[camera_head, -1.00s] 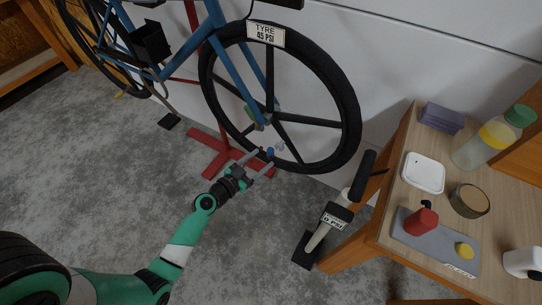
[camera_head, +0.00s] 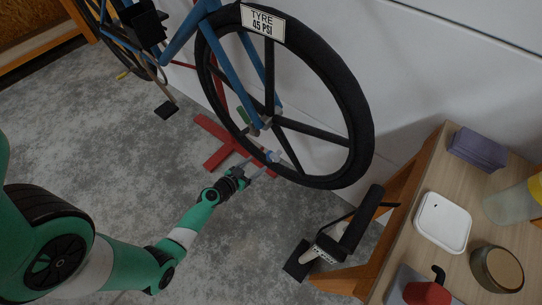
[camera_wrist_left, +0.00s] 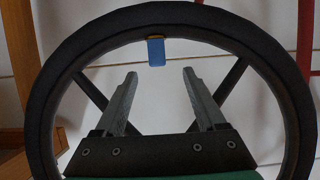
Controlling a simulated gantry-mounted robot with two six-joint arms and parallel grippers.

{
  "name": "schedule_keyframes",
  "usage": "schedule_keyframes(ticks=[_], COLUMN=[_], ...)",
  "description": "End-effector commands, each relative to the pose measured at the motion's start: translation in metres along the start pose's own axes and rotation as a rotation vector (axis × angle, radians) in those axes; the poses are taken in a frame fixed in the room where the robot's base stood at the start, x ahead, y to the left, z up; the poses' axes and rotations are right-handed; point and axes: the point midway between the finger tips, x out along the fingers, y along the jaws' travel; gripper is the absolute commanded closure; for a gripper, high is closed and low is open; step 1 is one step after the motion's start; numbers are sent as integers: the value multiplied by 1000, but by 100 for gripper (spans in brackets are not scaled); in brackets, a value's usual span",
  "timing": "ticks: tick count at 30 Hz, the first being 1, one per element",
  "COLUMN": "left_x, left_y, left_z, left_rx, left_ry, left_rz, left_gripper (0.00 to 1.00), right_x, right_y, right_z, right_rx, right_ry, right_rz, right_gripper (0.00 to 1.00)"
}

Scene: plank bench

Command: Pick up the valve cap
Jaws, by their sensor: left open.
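The valve cap (camera_wrist_left: 156,52) is a small blue piece on the inner edge of the wheel rim, seen ahead of and between my fingertips in the left wrist view. In the head view a small blue spot at the lower rim, by my fingertips, is hard to make out. The black bicycle wheel (camera_head: 357,105) stands upright with a "TYRE 45 PSI" sign (camera_head: 262,22). My left gripper (camera_head: 259,165) is open and empty at the lower part of the wheel; its two grey fingers also show in the left wrist view (camera_wrist_left: 158,95), apart from the cap. My right gripper is not in view.
A red stand (camera_head: 226,148) is under the blue bicycle frame. A wooden table (camera_head: 440,165) at right holds a white tray (camera_head: 442,222), purple block (camera_head: 477,148), cup (camera_head: 496,268) and red item (camera_head: 428,293).

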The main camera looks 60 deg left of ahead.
Motion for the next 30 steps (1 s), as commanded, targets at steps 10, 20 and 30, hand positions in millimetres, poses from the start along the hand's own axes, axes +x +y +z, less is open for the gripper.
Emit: schedule_keyframes(ticks=[10,20,30], left_x=[28,76,76], left_y=[1,6,5], left_z=[-2,-7,-9], left_rx=[1,2,1], left_ry=[1,1,0], left_rz=[1,1,0], left_gripper=[28,28,49], right_x=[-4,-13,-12], right_y=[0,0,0], right_z=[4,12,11], right_rx=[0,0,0], right_ry=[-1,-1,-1], right_rz=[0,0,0], right_gripper=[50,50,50])
